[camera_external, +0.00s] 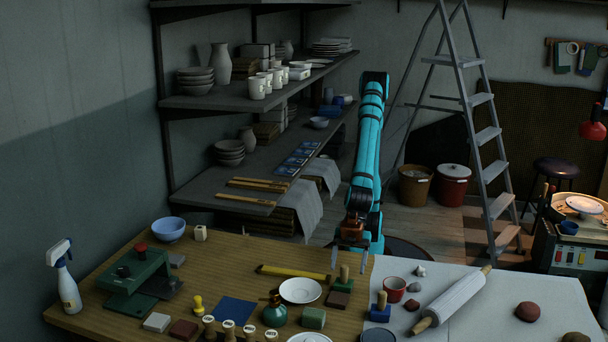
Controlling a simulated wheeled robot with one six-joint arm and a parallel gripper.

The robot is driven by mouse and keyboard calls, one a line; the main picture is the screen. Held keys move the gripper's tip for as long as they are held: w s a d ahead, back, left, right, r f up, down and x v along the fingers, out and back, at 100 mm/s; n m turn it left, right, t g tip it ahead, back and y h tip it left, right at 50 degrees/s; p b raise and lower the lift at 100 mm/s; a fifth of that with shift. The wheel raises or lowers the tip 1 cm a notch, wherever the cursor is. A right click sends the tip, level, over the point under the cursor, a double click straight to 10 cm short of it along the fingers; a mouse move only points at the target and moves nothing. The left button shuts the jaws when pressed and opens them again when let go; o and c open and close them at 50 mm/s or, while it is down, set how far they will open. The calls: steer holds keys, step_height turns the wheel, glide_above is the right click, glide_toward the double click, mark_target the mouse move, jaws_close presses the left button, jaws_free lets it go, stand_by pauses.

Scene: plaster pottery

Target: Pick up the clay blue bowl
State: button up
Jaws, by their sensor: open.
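A blue bowl (170,230) stands upright at the far left back of the wooden worktable, near the wall. My gripper (349,259) points down over the back edge of the table, well to the right of the bowl. Its two thin fingers are apart with nothing visible between them. A smaller blue bowl (319,123) sits on the lower wall shelf behind.
A green press (140,268) and a spray bottle (64,278) stand near the bowl, with a small pale block (201,233) to its right. A yellow ruler (295,273), white plate (300,291), stamps and rolling pin (452,300) occupy the table. The shelf (215,190) overhangs behind.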

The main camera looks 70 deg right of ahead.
steer(key=v, duration=0.6)
steer(key=shift+r, duration=0.25)
steer(key=shift+w+d, duration=0.1)
steer(key=shift+d, duration=0.05)
